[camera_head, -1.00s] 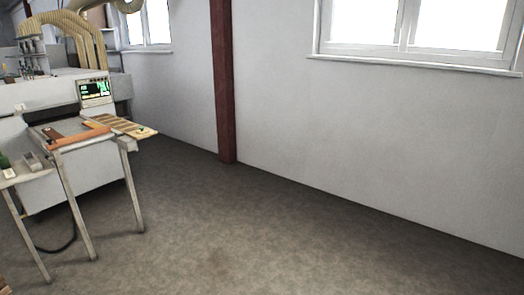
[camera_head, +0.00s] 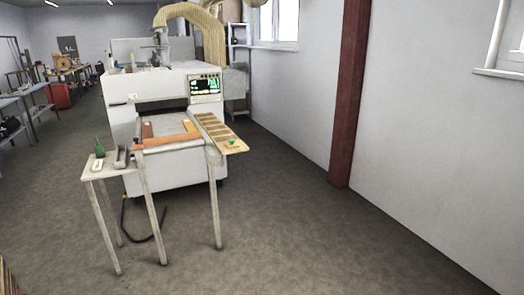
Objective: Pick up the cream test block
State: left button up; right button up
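I cannot make out the cream test block with certainty at this distance. A small pale piece (camera_head: 97,165) lies on the side stand at the left of the machine, too small to identify. The white conveyor machine (camera_head: 200,171) stands left of centre, with an orange-brown bar (camera_head: 166,142) across the front of its infeed. Small tan pieces (camera_head: 147,130) lie on the bed behind the bar. Neither of my grippers is in view.
The side stand (camera_head: 88,176) also holds a green bottle (camera_head: 99,148) and a grey object (camera_head: 122,157). A long sectioned tan board (camera_head: 217,129) runs along the machine's right side. A dark red post (camera_head: 349,95) stands at the right wall. The floor (camera_head: 300,235) in front is open.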

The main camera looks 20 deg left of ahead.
aim_at(97, 165)
jog(key=i+j+u, duration=0.25)
jog(key=i+u, duration=0.6)
jog(key=i, duration=0.3)
jog(key=i+l+u, duration=0.1)
jog(key=i+u, duration=0.35)
jog(key=i, duration=0.1)
